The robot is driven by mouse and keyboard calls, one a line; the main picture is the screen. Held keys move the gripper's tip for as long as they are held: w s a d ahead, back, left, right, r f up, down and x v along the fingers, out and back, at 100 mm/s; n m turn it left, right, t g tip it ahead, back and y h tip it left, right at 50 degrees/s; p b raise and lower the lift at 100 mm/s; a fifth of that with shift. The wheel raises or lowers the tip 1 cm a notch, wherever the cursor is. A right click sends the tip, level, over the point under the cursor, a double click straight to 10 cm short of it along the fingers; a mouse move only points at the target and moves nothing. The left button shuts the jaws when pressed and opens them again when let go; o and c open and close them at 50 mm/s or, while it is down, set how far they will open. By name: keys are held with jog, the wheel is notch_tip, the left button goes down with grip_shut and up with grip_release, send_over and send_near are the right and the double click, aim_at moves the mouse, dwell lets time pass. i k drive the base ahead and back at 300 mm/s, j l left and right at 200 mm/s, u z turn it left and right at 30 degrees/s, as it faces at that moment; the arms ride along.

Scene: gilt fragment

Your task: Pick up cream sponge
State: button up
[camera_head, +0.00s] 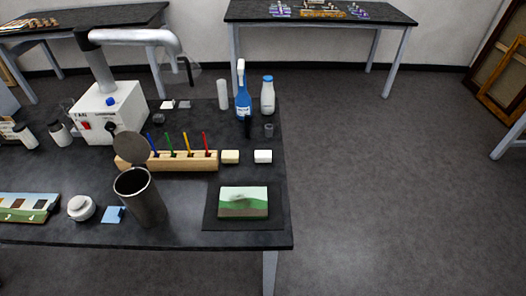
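The cream sponge (230,157) is a small pale yellow block lying on the black table (190,234). It sits just right of the end of a wooden rack (184,162) and left of a similar white block (263,156), with a gap between the two. Its top and front are uncovered. My gripper does not show in this view, so its distance from the sponge cannot be seen.
A landscape painting (243,202) lies on a dark mat in front of the sponge. A dark canister with raised lid (144,203) stands left. A blue spray bottle (243,98) and white bottle (267,96) stand behind. Floor right of the table is clear.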

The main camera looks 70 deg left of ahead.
aim_at(228, 156)
jog(key=i+u, duration=0.3)
jog(key=i+l+u, duration=0.15)
jog(key=i+u, duration=0.15)
jog(key=i, duration=0.25)
jog(key=i+l+u, duration=0.3)
jog(key=i+j+u, duration=0.1)
jog(key=u, duration=0.35)
jog(key=i+u, duration=0.3)
jog(key=u, duration=0.15)
jog(key=i+u, duration=0.2)
jog(key=u, duration=0.2)
jog(key=i+l+u, duration=0.15)
jog(key=u, duration=0.3)
jog(key=i+l+u, duration=0.2)
jog(key=u, duration=0.25)
jog(key=i+l+u, duration=0.2)
jog(key=u, duration=0.25)
jog(key=i+u, duration=0.15)
jog(key=u, duration=0.3)
jog(key=i+u, duration=0.15)
jog(key=u, duration=0.35)
jog(key=i+l+u, duration=0.1)
jog(key=u, duration=0.35)
jog(key=i+l+u, duration=0.1)
jog(key=u, duration=0.4)
jog(key=i+l+u, duration=0.2)
jog(key=u, duration=0.2)
jog(key=i, duration=0.05)
